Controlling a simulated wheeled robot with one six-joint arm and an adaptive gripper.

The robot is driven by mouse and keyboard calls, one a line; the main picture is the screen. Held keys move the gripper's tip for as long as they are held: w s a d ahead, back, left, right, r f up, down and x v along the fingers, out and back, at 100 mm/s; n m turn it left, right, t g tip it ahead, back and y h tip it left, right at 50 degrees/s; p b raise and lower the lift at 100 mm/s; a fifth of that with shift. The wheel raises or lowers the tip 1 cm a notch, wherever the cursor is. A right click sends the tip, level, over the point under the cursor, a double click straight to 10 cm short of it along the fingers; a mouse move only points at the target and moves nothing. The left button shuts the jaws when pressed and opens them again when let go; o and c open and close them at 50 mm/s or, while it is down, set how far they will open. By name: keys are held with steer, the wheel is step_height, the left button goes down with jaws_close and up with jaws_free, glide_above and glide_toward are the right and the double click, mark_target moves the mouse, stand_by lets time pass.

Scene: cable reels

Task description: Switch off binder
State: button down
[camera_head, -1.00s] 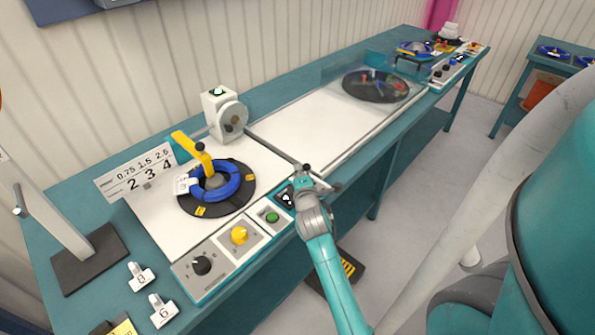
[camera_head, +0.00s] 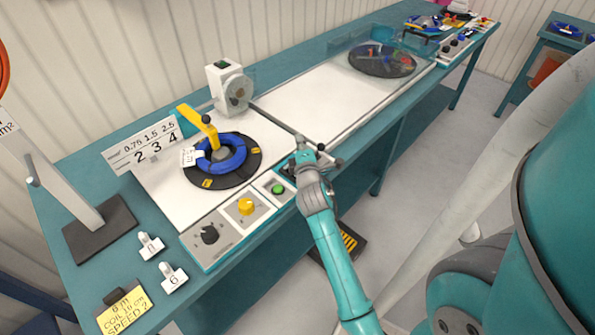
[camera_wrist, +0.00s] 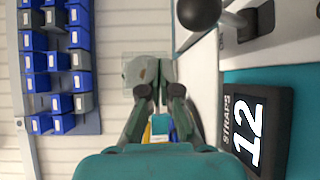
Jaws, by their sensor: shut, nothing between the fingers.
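My gripper (camera_head: 303,152) is over the front edge of the bench, right of the green button (camera_head: 278,188), apart from the white box. In the wrist view my gripper (camera_wrist: 150,75) is shut and empty. A pale square shape shows behind its fingertips; I cannot tell whether it is the binder.
A blue coil (camera_head: 222,155) sits on a black turntable with a yellow arm (camera_head: 199,125). A control panel has a yellow knob (camera_head: 246,206) and black knob (camera_head: 209,234). The wrist view shows a STRAPS 12 display (camera_wrist: 258,130), a black ball (camera_wrist: 198,12) and blue bins (camera_wrist: 35,82).

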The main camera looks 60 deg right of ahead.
steer(key=s+a+f, duration=0.1)
steer(key=a, duration=0.1)
steer(key=s+a+f, duration=0.1)
steer(key=a+f, duration=0.1)
steer(key=a, duration=0.1)
steer(key=s+a+f, duration=0.1)
steer(key=s+a, duration=0.1)
steer(key=shift+a+f, duration=0.2)
steer(key=shift+a, duration=0.2)
stand_by(0.3)
